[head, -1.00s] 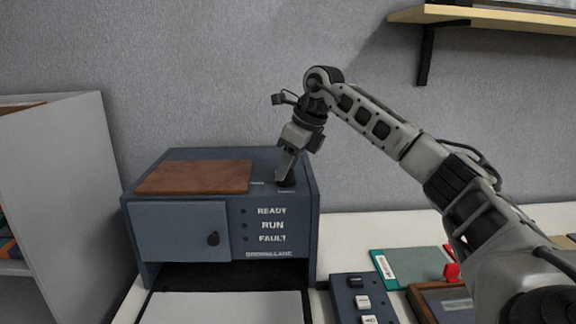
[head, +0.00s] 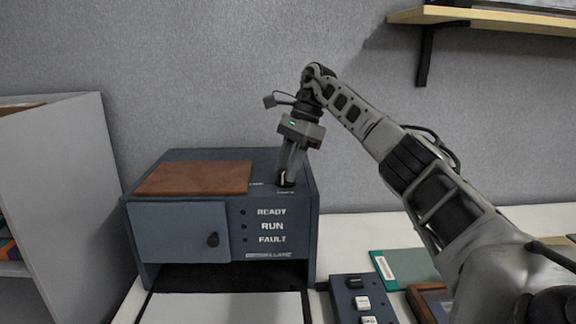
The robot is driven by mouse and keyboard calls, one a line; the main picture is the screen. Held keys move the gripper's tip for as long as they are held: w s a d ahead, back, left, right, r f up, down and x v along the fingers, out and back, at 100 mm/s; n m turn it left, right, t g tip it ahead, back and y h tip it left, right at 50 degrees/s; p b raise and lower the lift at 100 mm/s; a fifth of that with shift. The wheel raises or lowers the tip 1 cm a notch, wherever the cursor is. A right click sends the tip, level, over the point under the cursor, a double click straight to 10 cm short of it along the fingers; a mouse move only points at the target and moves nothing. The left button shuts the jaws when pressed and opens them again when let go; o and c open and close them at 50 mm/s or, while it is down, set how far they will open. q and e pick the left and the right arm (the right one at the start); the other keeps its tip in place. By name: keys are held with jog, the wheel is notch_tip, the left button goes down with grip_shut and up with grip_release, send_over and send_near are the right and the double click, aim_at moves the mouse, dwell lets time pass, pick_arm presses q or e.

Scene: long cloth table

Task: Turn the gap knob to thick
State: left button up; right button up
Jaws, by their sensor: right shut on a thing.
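The gap knob (head: 285,183) is a small dark knob on the top right of the blue-grey machine (head: 228,183). My right gripper (head: 287,180) comes down on it from above and is shut on it, with its fingers covering most of the knob. The small print beside the knob is too small to read, so its setting cannot be told. My left gripper is not in view.
A brown board (head: 195,178) lies on the machine's top, left of the knob. The machine's front has a door (head: 180,231) with a dark knob. A switch box (head: 355,300) and a green folder (head: 405,268) lie on the table at the right. A shelf (head: 490,20) hangs above right.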

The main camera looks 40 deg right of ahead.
jog(key=shift+w+r+n+g, duration=0.15)
jog(key=shift+n+g, duration=0.65)
jog(key=shift+n, duration=1.1)
jog(key=o, duration=1)
jog(key=shift+c, duration=0.2)
